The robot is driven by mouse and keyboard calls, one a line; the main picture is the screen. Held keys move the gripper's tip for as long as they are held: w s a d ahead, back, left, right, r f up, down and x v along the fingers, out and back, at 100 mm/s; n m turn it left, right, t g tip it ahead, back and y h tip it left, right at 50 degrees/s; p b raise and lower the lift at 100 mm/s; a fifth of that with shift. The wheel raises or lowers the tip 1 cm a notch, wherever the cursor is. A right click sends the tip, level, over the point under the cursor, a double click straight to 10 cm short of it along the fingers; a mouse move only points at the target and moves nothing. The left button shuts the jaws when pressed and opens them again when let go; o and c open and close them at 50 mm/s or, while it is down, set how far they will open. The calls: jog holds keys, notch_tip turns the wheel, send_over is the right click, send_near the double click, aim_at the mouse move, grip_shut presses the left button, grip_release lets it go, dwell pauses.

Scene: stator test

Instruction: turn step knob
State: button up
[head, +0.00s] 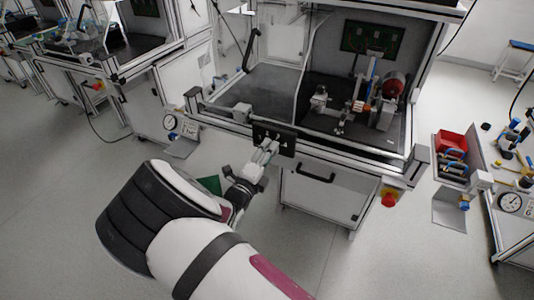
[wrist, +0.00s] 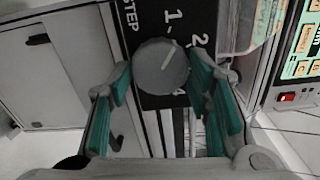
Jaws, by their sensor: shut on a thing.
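The step knob (wrist: 160,68) is a round grey dial with a pale pointer line on a black panel (wrist: 140,20) marked STEP, 1, 2 and 4. The pointer slants up and right, towards the side with 1 and 2; the exact setting is hard to tell. My gripper (wrist: 162,76), with teal finger pads, is shut on the knob, one finger on its left and one on its right. Part of the 4 and whatever lies left of it are hidden. In the head view my gripper (head: 266,150) reaches the black panel (head: 286,138) on the cabinet's front rail; the knob is hidden there.
A white cabinet door with a black handle (head: 314,174) is below the panel. A red and yellow emergency button (head: 389,199) is at the front right. A lit control box with a red switch (wrist: 287,97) is right of my gripper. Open floor lies in front.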

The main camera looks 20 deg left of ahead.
jog(key=shift+n, duration=1.1)
jog(key=shift+a, duration=0.1)
jog(key=o, duration=1.1)
jog(key=shift+o, duration=0.2)
jog(key=shift+s, duration=0.1)
jog(key=s, duration=1.2)
jog(key=shift+w, duration=0.1)
